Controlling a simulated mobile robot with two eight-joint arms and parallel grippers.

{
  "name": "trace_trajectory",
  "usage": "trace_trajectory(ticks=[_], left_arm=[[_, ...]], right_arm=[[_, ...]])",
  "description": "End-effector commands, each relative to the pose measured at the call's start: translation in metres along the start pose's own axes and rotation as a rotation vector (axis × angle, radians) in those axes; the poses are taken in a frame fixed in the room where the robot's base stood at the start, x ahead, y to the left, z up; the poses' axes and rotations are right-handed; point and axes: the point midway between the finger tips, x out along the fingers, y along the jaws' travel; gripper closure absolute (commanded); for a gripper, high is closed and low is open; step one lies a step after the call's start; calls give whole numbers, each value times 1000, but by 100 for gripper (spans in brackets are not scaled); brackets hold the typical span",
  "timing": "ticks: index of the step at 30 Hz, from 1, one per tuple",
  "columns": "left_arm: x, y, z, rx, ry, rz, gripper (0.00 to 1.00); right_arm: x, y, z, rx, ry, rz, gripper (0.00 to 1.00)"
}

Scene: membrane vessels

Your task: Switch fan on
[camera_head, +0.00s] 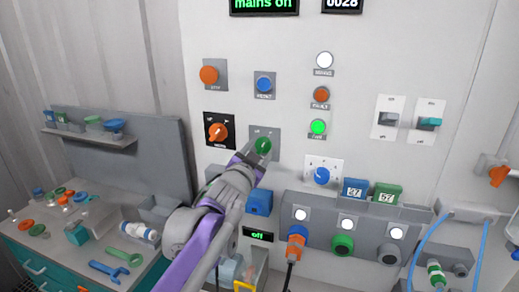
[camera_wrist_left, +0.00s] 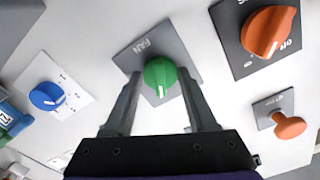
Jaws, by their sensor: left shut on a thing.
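The green fan knob (camera_head: 263,146) sits on a grey plate on the white panel. It also shows in the left wrist view (camera_wrist_left: 160,74), beside the word FAN, with a white pointer mark low on its face. My left gripper (camera_head: 256,153) is at the knob, its fingers on either side; in the left wrist view the fingertips (camera_wrist_left: 165,82) close on it. The fingers partly cover the plate and its markings in the head view. My right gripper is not in view.
An orange mains knob (camera_head: 217,131) is just left of the fan knob, and a blue knob (camera_head: 321,176) is to the right. A display above reads "mains on" (camera_head: 264,4); a small one below reads "off" (camera_head: 258,236). A cluttered bench (camera_head: 60,250) stands left.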

Motion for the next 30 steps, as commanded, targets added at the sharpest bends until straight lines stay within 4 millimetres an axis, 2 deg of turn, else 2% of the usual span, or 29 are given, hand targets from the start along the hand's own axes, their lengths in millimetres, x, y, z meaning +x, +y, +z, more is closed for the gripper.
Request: trace_trajectory(ticks=[20, 21, 25, 30], left_arm=[[0, 0, 0, 60, -1, 0, 98], [0, 0, 0, 60, -1, 0, 36], [0, 0, 0, 59, 0, 0, 14], [0, 0, 0, 59, 0, 0, 14]], right_arm=[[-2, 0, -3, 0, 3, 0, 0], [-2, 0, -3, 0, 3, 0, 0], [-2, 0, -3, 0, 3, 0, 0], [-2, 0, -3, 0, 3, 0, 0]])
